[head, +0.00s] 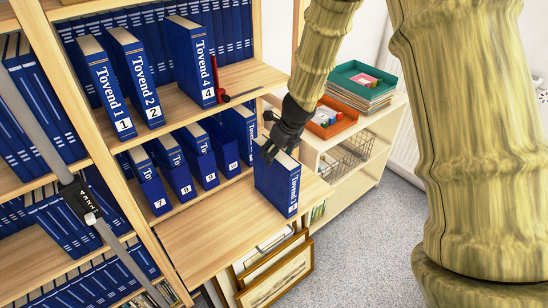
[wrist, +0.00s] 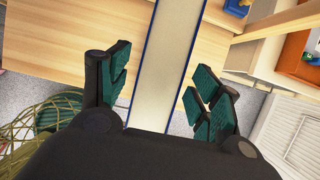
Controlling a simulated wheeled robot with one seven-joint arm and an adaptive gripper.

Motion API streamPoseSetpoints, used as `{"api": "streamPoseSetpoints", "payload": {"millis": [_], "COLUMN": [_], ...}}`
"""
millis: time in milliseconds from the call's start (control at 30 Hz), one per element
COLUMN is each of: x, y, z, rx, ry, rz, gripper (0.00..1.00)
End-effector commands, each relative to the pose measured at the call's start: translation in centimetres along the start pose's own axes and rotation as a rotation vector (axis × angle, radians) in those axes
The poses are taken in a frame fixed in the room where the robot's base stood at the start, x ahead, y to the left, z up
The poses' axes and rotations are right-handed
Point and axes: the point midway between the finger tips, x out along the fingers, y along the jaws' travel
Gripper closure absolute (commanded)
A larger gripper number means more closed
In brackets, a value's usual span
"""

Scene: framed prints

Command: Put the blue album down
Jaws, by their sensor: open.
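The blue album (head: 279,191), lettered "Tovend" with a number label partly unclear, is upright at the right part of the wooden ledge (head: 205,235). Its lower corner appears close to the ledge's front edge; I cannot tell exactly how it meets the board. My gripper (head: 273,148) is at the album's top, its fingers on either side. In the wrist view, the album's pale page edge (wrist: 168,60) runs between the open fingers of my gripper (wrist: 160,88), with gaps visible on both sides.
Numbered blue albums (head: 197,152) stand on the shelf behind, with more (head: 140,75) above. A red-handled tool (head: 222,85) lies on the upper shelf. Framed prints (head: 277,275) lean below the ledge. A white side shelf (head: 350,165) holds trays at right. The ledge's left part is bare.

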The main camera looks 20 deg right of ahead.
Motion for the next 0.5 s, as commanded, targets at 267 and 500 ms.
{"api": "streamPoseSetpoints", "payload": {"millis": [267, 500], "x": [-3.9, -5.5], "y": [0.0, 0.0], "z": [0.1, 0.0], "rx": [-0.002, -0.001], "ry": [-0.002, -0.001], "rz": [-0.002, 0.000], "gripper": [0.36, 0.36]}}
